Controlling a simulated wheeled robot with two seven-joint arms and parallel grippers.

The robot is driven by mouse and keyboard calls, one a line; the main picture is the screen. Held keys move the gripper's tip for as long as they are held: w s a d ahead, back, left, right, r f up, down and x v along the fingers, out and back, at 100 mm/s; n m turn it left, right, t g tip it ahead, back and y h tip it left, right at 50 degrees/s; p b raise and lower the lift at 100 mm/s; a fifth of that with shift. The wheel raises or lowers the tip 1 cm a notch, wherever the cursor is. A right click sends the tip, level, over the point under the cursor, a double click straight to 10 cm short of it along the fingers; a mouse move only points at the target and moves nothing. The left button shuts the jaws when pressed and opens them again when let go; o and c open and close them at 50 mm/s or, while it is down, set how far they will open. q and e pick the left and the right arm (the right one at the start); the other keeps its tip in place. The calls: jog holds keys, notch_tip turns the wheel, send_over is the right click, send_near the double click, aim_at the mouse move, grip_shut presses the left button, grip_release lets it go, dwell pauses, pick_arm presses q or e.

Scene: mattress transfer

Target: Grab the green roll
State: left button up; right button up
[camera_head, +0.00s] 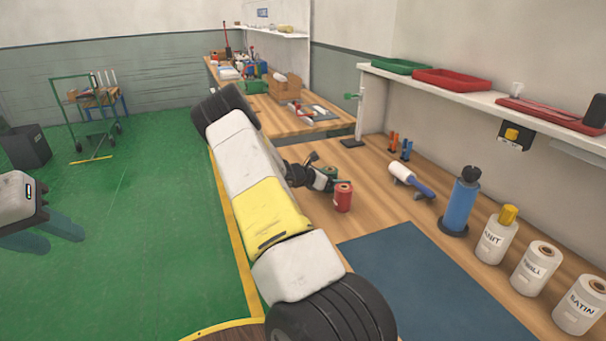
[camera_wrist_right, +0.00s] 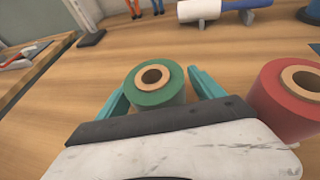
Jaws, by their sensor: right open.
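The green roll (camera_wrist_right: 158,98) stands upright on the wooden bench, its brown core facing up. In the right wrist view it sits between the two teal fingers of my right gripper (camera_wrist_right: 160,92), which is open around it; the left finger is close to its side. In the head view the green roll (camera_head: 331,172) is partly hidden by my right gripper (camera_head: 326,182). A red roll (camera_wrist_right: 290,100) stands just right of the right finger; it also shows in the head view (camera_head: 343,198). My left gripper (camera_head: 42,232) is open and empty over the green floor at the far left.
A white roller with a blue handle (camera_head: 410,180) lies further back. A green cart (camera_head: 88,115) stands at the far left.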

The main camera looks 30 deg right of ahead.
jog(key=c, duration=1.7)
jog(key=shift+r, duration=0.1)
